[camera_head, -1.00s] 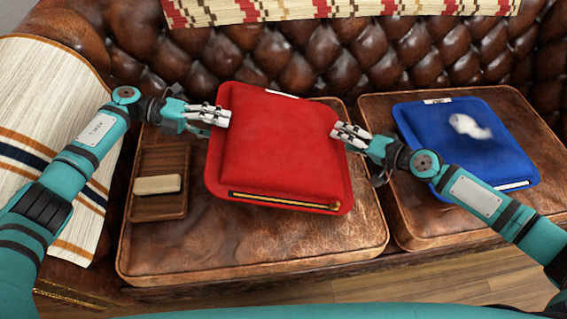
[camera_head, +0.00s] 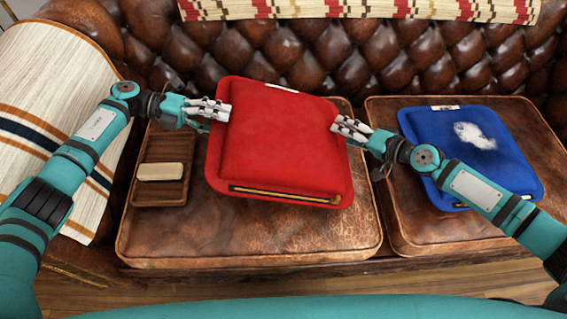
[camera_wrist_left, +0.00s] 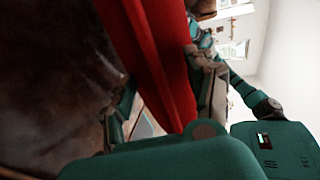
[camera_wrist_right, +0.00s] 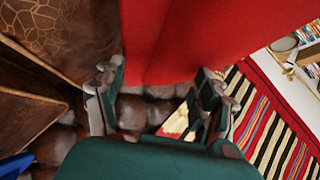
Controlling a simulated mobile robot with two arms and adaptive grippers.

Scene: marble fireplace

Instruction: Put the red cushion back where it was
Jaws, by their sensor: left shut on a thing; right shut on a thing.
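The red cushion (camera_head: 278,140) is held between my two grippers over the left brown leather seat (camera_head: 250,236), slightly tilted, its zipped edge towards me. My left gripper (camera_head: 222,111) is shut on its left edge, and my right gripper (camera_head: 340,127) is shut on its right edge. In the left wrist view the cushion (camera_wrist_left: 150,55) passes between the fingers. In the right wrist view the cushion (camera_wrist_right: 180,40) fills the space ahead of the fingers (camera_wrist_right: 160,85). I cannot tell whether its underside touches the seat.
A wooden tray (camera_head: 160,197) with a pale bar (camera_head: 160,172) lies left of the cushion. A blue cushion (camera_head: 425,130) with a white fluffy patch (camera_head: 474,136) lies on the right seat (camera_head: 388,225). The tufted backrest (camera_head: 360,60) rises behind. A striped throw (camera_head: 45,75) covers the left armrest.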

